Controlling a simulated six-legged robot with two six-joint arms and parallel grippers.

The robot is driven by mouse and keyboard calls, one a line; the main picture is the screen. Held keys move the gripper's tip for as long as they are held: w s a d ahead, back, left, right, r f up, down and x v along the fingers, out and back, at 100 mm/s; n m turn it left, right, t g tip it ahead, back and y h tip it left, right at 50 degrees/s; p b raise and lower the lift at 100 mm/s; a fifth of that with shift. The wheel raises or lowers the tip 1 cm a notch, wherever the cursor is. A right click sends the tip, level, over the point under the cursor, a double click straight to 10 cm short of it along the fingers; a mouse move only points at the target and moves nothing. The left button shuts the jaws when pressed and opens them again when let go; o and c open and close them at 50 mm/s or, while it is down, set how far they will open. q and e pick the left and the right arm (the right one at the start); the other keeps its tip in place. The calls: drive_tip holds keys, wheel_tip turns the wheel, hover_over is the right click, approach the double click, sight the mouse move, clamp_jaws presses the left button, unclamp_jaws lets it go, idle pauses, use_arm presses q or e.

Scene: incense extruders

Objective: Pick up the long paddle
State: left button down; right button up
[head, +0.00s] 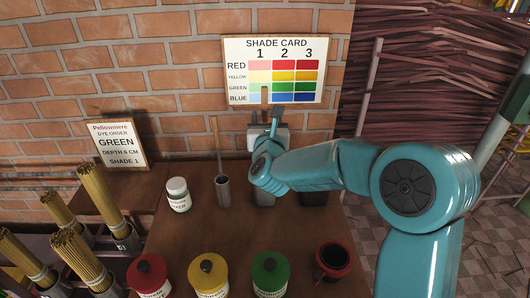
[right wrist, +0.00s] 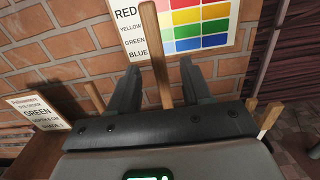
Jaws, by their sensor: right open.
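A wooden paddle (right wrist: 156,55) stands upright between the two spread fingers of my right gripper (right wrist: 158,90) in the right wrist view. In the head view its top (head: 264,95) shows above my right gripper (head: 266,122), in front of the shade card. It rises higher than the other paddle in the head view and looks like the long one. The gripper is open, and I cannot tell whether a finger touches the paddle. The paddle's lower part is hidden by the gripper. Another paddle (head: 215,140) stands in a grey cup (head: 222,190) to the left. My left gripper is not in view.
A white jar (head: 178,194) stands left of the cups. The shade card (head: 290,72) hangs close behind the gripper. Stick bundles (head: 103,197) stand at left.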

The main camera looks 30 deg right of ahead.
sight(265, 113)
drive_tip(key=x, duration=0.1)
drive_tip(key=p+x, duration=0.2)
drive_tip(key=x, duration=0.1)
drive_tip(key=shift+w+f, duration=0.15)
drive_tip(key=shift+f, duration=0.15)
drive_tip(key=shift+w+d+f, duration=0.15)
drive_tip(key=shift+w+d, duration=0.1)
drive_tip(key=shift+w, duration=0.15)
clamp_jaws()
